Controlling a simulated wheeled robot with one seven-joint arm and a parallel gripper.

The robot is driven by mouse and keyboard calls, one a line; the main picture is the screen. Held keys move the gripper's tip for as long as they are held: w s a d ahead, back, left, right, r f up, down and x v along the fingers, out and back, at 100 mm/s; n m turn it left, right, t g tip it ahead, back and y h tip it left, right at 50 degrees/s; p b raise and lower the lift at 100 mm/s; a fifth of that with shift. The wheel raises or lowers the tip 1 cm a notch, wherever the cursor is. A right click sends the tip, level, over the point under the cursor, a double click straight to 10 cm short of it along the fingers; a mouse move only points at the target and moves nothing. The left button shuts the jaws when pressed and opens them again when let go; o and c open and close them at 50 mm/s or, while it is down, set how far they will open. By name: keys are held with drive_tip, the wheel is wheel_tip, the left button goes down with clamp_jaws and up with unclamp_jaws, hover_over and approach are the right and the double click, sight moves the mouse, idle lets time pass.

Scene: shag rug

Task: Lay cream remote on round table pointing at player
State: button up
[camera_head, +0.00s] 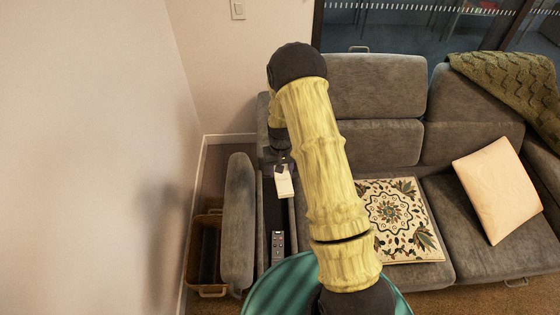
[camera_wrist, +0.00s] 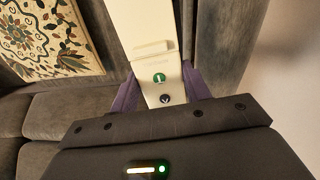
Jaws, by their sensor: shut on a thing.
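My gripper (camera_head: 281,163) is shut on the cream remote (camera_head: 284,183), above the left end of the grey sofa. In the wrist view the cream remote (camera_wrist: 148,38) sits between the purple fingers of my gripper (camera_wrist: 161,91). Its end with a green button and a dark button is nearest the palm; its far end runs out of the frame. The teal round table (camera_head: 274,285) stands at the bottom of the head view, partly hidden by my arm. I cannot make out a player.
A dark remote (camera_head: 277,243) lies in the narrow space beside the sofa's left armrest (camera_head: 238,222). A brown basket (camera_head: 207,290) stands left of it, near the wall. A patterned cushion (camera_head: 405,240) and a peach cushion (camera_head: 497,190) lie on the sofa (camera_head: 375,90). The visible tabletop is bare.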

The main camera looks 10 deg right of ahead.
drive_tip(key=s+r+p, duration=0.2)
drive_tip(key=r+p, duration=0.6)
drive_tip(key=s+r+p, duration=0.3)
drive_tip(key=r+p, duration=0.4)
drive_tip(key=p, duration=0.1)
drive_tip(key=shift+s+a+r+n+p, duration=0.15)
drive_tip(key=shift+s+r+n+p, duration=0.2)
drive_tip(key=shift+r+n, duration=0.05)
